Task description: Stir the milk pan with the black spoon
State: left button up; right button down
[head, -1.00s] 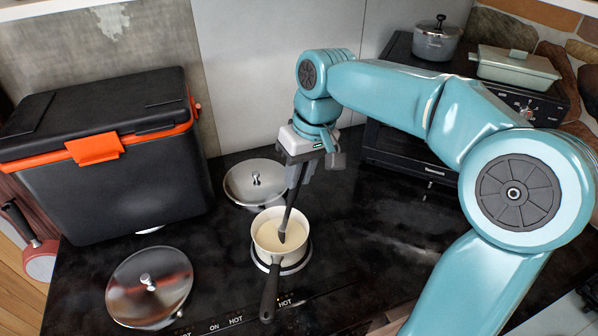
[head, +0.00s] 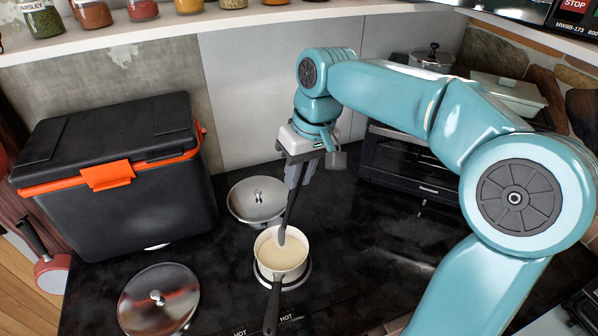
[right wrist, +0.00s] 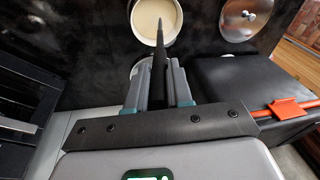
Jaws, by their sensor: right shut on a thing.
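The milk pan (head: 283,266) is a small white pan with a black handle, holding a cream-coloured liquid, on a round hob ring in the head view. It also shows at the top of the right wrist view (right wrist: 172,40). My right gripper (head: 297,178) is above and behind the pan, shut on the black spoon (head: 288,212). The spoon slants down from the jaws, and its tip is at the liquid near the pan's back rim. In the right wrist view the spoon (right wrist: 159,58) runs from between the fingers over the pan. My left gripper is not in view.
A steel lid (head: 257,200) lies behind the pan, and another lid (head: 158,299) lies at front left. A black cool box (head: 120,185) with an orange latch stands at left. A black oven (head: 412,165) stands at back right. The black counter right of the pan is clear.

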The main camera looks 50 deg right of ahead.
jog(key=shift+w, duration=0.15)
notch_tip(320, 180, up, 3)
jog(key=shift+f+p, duration=0.1)
jog(key=shift+p, duration=0.6)
jog(key=shift+r, duration=1.1)
